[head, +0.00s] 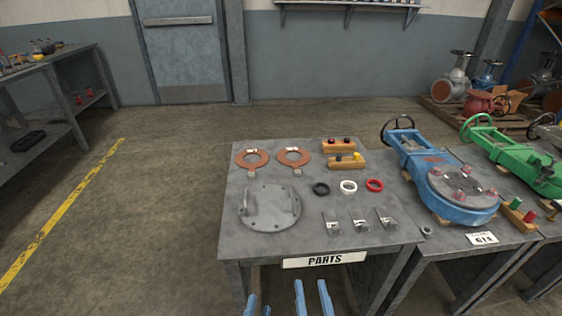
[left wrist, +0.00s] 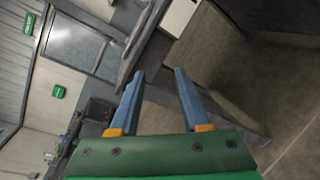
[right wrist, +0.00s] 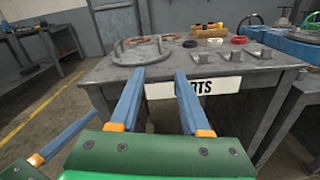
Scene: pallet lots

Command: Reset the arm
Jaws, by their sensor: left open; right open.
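My left gripper (head: 258,308) is at the bottom edge of the head view, in front of the parts table (head: 228,220). In the left wrist view its blue fingers (left wrist: 159,75) stand apart with nothing between them. My right gripper (head: 312,298) is just to the right of it, also in front of and below the table's front edge. In the right wrist view its fingers (right wrist: 160,73) are spread and empty, pointing at the table front near the PARTS sign (right wrist: 207,88). Most of both arms is outside the head view.
On the table are a round flange plate (head: 268,207), two copper-coloured rings (head: 252,159), three small rings, several metal brackets and wooden blocks. A blue valve (head: 455,190) is on the table to the right. A workbench (head: 60,75) stands at far left; floor between is clear.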

